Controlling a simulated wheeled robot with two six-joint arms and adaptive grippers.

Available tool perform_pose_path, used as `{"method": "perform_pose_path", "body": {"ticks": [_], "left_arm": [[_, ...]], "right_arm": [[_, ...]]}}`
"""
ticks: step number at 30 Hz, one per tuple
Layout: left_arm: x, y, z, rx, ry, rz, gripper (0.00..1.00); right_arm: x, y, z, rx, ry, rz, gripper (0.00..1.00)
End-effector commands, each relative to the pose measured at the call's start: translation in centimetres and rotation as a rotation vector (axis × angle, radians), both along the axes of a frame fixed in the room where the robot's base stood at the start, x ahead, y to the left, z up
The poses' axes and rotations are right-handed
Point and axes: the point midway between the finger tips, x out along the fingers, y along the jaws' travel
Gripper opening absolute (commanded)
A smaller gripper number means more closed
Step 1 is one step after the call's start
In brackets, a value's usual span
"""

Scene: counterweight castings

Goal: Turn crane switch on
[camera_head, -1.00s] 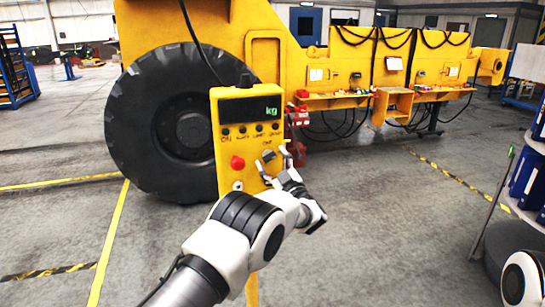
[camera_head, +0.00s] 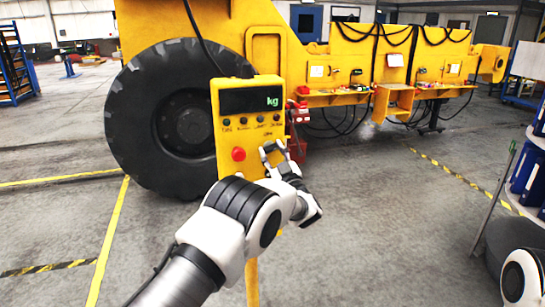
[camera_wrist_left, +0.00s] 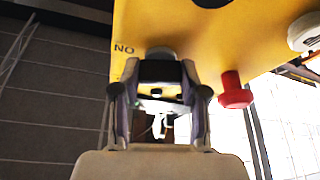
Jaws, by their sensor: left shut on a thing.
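The yellow crane control box (camera_head: 229,133) stands on a post in the middle of the head view, its lit display (camera_head: 252,101) reading "kg". A red button (camera_head: 239,154) is on its left side and also shows in the left wrist view (camera_wrist_left: 235,92). My left gripper (camera_head: 269,151) is at the lower right of the box face. In the left wrist view its fingers (camera_wrist_left: 158,80) are closed around the grey switch knob (camera_wrist_left: 160,52), which they largely hide. Lettering "NO" shows beside the knob. My right gripper is not in view.
A yellow machine with a big black tyre (camera_head: 133,119) stands behind the box. A row of small buttons (camera_head: 244,121) lies under the display. A pale round knob (camera_wrist_left: 306,31) shows in the left wrist view. Blue bins (camera_head: 527,175) stand at the right; open floor lies between.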

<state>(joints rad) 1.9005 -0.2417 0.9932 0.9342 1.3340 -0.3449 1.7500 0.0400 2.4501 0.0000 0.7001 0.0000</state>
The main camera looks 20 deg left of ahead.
Motion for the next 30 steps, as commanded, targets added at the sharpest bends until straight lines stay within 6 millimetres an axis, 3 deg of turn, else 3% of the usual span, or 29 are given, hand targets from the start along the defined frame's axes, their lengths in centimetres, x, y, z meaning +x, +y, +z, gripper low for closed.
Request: {"method": "perform_pose_path", "body": {"ticks": [12,30], "left_arm": [[-0.1,0.1,-0.3,0.210,0.145,0.000,0.09],[-0.1,0.1,-0.2,0.266,0.184,0.000,0.09]], "right_arm": [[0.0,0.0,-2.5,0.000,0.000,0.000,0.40],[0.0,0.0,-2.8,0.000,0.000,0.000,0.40]]}}
